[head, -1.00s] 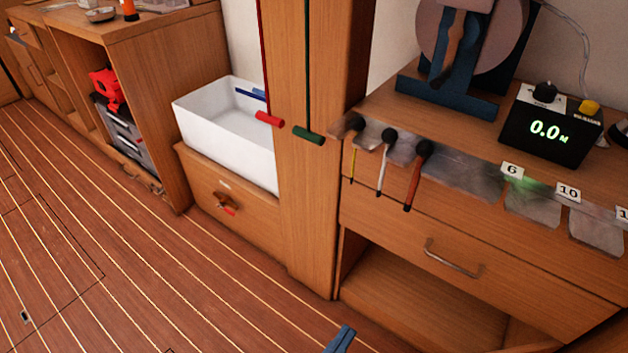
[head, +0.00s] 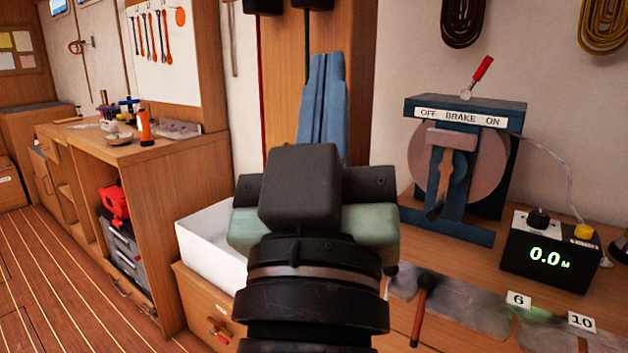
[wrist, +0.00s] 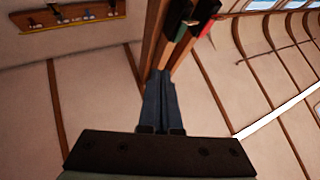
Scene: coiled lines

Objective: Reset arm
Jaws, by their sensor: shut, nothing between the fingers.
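My gripper (head: 323,75) is raised in the middle of the head view, its blue fingers pointing up and shut with nothing between them. Behind it stands a wooden post. My gripper also shows in the wrist view (wrist: 162,90), its fingers together against a pale wall and the wooden post. My wrist hides part of the white bin (head: 205,245) and part of the bench front.
A brake stand (head: 465,110) with a red-handled lever and a black meter box (head: 548,258) reading 0.0 are on the right bench. Coiled lines (head: 463,20) hang above. A wooden cabinet (head: 150,170) stands at left. Floor at lower left is clear.

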